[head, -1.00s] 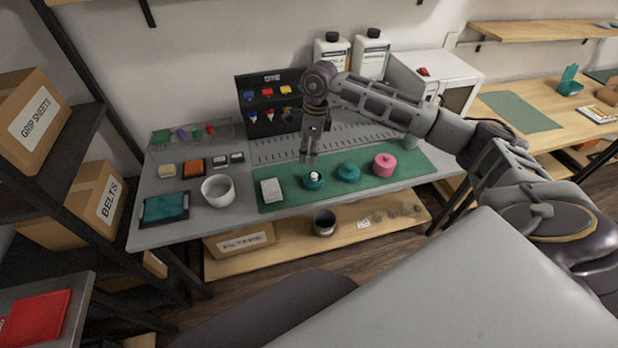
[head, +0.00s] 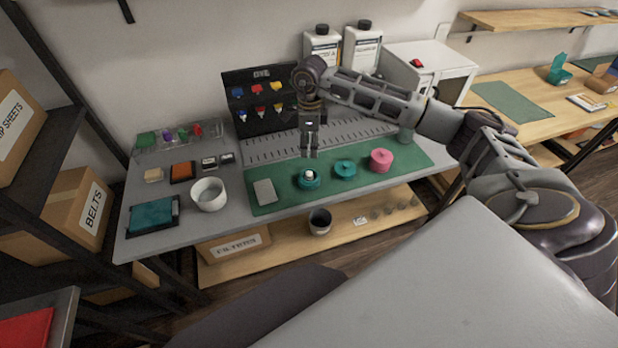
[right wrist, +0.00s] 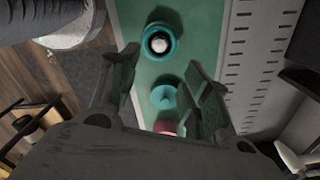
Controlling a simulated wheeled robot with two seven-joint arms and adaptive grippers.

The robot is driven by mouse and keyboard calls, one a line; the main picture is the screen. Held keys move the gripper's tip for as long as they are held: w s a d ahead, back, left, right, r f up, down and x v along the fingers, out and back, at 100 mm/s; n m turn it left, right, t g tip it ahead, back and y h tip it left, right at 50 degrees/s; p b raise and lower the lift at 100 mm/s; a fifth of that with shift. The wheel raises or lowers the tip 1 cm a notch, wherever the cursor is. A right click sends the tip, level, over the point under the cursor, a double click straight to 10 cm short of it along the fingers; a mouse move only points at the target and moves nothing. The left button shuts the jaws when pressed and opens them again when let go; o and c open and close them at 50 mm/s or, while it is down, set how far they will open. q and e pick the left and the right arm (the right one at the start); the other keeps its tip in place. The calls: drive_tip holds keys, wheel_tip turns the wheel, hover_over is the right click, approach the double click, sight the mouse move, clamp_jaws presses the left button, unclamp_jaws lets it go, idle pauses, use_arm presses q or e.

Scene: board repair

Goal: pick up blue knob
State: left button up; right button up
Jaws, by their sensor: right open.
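A small blue piece (head: 238,91), which looks like the blue knob, is at the upper left of the black rack (head: 232,128) in the head view. A blue-and-white piece sits below it, and red and yellow pieces are beside it; their exact shapes are too small to tell. My left gripper is not in view.
On the green mat (head: 400,172) are a teal round part with a white top (head: 309,180), a teal disc (head: 345,169), a pink round part (head: 381,160) and a pale block (head: 265,191). A white bowl (head: 209,194) stands left. White bottles (head: 322,46) stand behind my arm.

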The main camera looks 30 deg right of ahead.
hover_over(311, 173)
wheel_tip(311, 173, down, 6)
drive_tip(key=shift+w+a+f, duration=0.15)
drive_tip(key=shift+f, duration=0.85)
wheel_tip(311, 173, down, 4)
drive_tip(key=shift+r+p, duration=0.25)
drive_tip(key=shift+p, duration=0.2)
drive_tip(key=shift+f, duration=0.5)
drive_tip(key=shift+s, duration=0.2)
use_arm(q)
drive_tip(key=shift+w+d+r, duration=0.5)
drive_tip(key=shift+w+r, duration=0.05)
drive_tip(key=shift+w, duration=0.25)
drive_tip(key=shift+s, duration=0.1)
